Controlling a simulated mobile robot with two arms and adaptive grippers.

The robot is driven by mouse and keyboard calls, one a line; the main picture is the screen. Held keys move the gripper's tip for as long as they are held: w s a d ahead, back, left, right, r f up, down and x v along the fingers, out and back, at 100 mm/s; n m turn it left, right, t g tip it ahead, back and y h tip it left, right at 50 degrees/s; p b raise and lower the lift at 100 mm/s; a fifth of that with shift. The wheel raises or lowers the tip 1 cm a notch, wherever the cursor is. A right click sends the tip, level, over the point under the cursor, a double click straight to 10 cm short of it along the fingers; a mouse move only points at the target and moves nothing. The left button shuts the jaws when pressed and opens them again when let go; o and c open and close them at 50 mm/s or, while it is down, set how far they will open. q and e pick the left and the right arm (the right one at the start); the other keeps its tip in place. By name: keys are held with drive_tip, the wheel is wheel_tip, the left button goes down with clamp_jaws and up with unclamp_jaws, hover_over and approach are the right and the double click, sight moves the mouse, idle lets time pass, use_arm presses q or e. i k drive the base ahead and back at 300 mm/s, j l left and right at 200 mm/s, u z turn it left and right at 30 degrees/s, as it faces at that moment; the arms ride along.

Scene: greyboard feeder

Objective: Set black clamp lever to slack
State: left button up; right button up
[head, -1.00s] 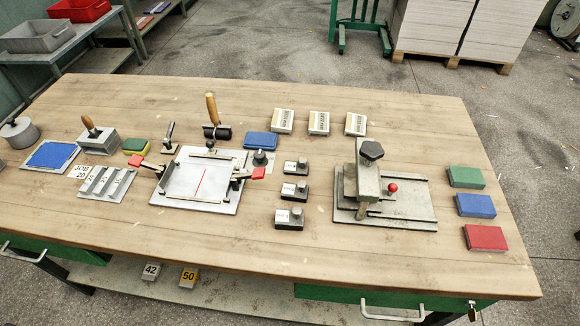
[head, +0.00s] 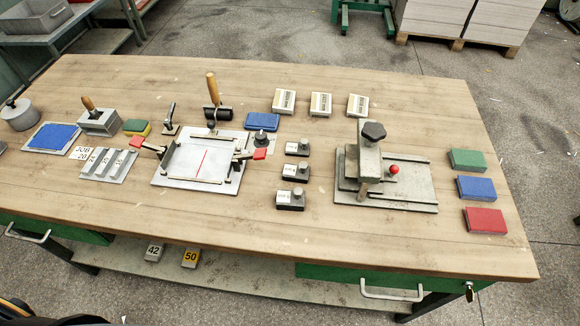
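No part is clearly marked as the black clamp lever. A small dark upright lever (head: 171,118) stands on a base at the upper left of the grey plate (head: 185,182). A red-tipped clamp (head: 140,146) sits at the plate's left edge and another red-tipped clamp (head: 252,155) at its right edge. A black knob (head: 261,136) sits on a small pale plate behind the right clamp. A black star-shaped knob (head: 373,131) tops the grey press-like fixture (head: 400,200) on the right. Slack or tight markings are not readable. Neither gripper shows.
A roller with a wooden handle (head: 211,88) stands behind the plate. Several black-based blocks with knobs, such as one block (head: 290,200), stand between plate and fixture. Green, blue and red blocks (head: 485,220) line the right edge. The table's front strip (head: 250,240) is clear.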

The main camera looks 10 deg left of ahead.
sight(167, 122)
drive_tip(key=k+j+z, duration=0.1)
drive_tip(key=j, duration=1.55)
